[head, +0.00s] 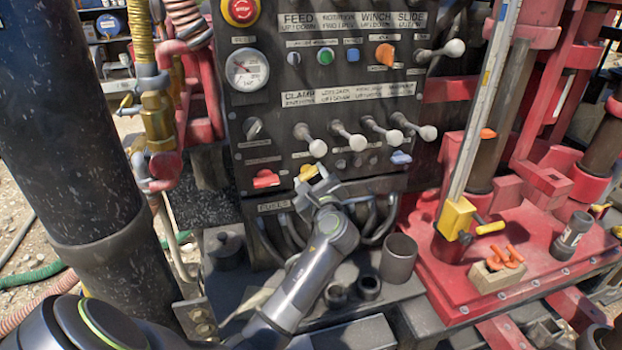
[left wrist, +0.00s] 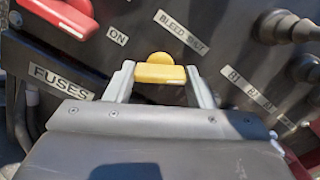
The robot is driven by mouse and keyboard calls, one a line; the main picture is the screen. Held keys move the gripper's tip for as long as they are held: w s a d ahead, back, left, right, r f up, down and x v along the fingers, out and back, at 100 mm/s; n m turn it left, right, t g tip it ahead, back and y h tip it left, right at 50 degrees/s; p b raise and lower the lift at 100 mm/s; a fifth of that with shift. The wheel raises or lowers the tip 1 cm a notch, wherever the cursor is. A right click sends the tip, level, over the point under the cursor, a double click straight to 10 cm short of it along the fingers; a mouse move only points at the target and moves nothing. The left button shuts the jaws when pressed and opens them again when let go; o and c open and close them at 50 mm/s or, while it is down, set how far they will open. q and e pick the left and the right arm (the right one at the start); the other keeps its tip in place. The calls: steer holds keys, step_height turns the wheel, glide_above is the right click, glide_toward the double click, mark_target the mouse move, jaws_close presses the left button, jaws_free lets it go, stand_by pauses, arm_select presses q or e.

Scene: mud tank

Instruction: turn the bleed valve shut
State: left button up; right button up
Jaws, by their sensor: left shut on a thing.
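The bleed valve is a yellow handle (head: 307,173) low on the dark control panel (head: 335,110). It also shows in the left wrist view (left wrist: 160,73), with a rounded yellow hub behind a flat bar. A "BLEED SHUT" label (left wrist: 183,31) is above it to the right, and an "ON" label (left wrist: 117,36) is to its left. My left gripper (head: 316,184) reaches up to the panel from below. In the left wrist view, its two fingers (left wrist: 160,80) are shut on the two ends of the yellow bar. My right gripper is not in view.
A red handle (head: 265,179) sits close left of the valve, and a blue one (head: 400,157) to the right. Several ball-ended levers (head: 350,138) stick out above. Dark cables (head: 372,220) hang below. A dark cup (head: 398,258) stands on the ledge.

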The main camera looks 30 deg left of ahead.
arm_select(q)
steer(key=n+b, duration=0.1)
steer(key=n, duration=0.4)
steer(key=shift+n+b, duration=0.3)
steer(key=n+b, duration=0.1)
steer(key=n, duration=0.2)
steer(key=shift+f, duration=0.1)
steer(key=shift+n+b, duration=0.8)
steer(key=shift+n, duration=0.8)
steer(key=o, duration=1)
